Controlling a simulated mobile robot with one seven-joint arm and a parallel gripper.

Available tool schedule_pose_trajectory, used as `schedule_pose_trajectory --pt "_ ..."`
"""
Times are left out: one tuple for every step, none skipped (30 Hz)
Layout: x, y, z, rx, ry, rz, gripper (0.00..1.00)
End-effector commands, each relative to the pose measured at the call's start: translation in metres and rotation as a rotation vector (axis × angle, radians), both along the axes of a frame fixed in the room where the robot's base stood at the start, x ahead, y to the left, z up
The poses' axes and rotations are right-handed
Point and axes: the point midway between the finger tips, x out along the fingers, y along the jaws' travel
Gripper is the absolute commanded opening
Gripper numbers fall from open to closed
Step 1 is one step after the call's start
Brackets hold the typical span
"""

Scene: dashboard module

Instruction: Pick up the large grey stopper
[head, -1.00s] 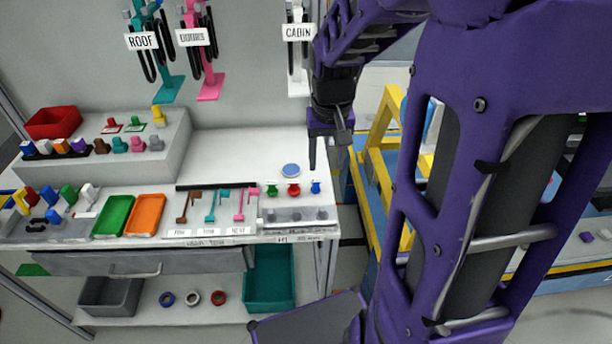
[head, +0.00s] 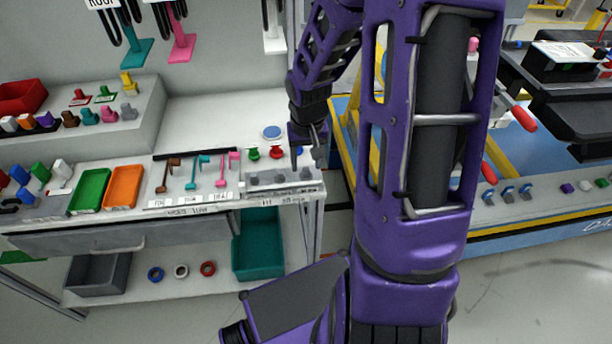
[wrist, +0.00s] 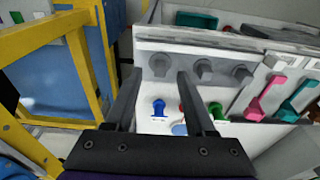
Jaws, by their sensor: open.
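Grey stoppers sit in a row in a grey holder (head: 258,186) at the front right of the bench. In the wrist view the large grey stopper (wrist: 160,64) is at the left end of that row, with two smaller-looking ones (wrist: 203,69) (wrist: 241,73) to its right. My gripper (wrist: 160,78) is open and empty. Its two fingers point toward the large stopper, one on each side of it in the picture; I cannot tell the remaining distance. In the head view my gripper (head: 306,162) is above the right end of the holder.
Blue (wrist: 159,108), red (head: 276,153) and green (head: 253,153) stoppers stand just behind the row. Brown, teal and pink keys (head: 200,172) lie to its left. A yellow frame (wrist: 80,65) stands beside the bench's right edge.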

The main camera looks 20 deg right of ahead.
Motion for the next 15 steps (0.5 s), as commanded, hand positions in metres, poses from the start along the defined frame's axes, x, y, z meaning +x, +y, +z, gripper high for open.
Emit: schedule_pose_trajectory --pt "0.0005 0.0001 -0.0092 0.000 0.002 0.001 0.55" --pt "0.0012 0.0000 -0.0122 0.000 0.002 0.001 0.55" --pt "0.0018 0.0000 -0.0153 0.001 0.001 0.001 0.55" --pt "0.0022 0.0000 -0.0168 0.001 0.000 0.001 0.55" --pt "0.0024 -0.0001 -0.0176 0.000 0.000 0.001 0.55" --pt "0.0025 -0.0002 -0.0182 0.000 -0.001 0.001 0.55" --pt "0.0027 -0.0003 -0.0183 0.000 -0.001 0.001 0.55" --pt "0.0028 -0.0004 -0.0182 0.000 -0.001 0.001 0.55" --pt "0.0028 -0.0004 -0.0179 -0.001 -0.002 0.001 0.55" --pt "0.0027 -0.0004 -0.0178 -0.001 -0.002 0.001 0.55" --pt "0.0027 -0.0004 -0.0178 -0.001 -0.002 0.001 0.55" --pt "0.0027 -0.0005 -0.0178 -0.001 -0.002 0.001 0.53" --pt "0.0027 -0.0005 -0.0178 -0.001 -0.002 0.001 0.48" --pt "0.0027 -0.0005 -0.0178 -0.001 -0.002 0.001 0.42" --pt "0.0027 -0.0005 -0.0178 0.000 -0.001 0.001 0.35"
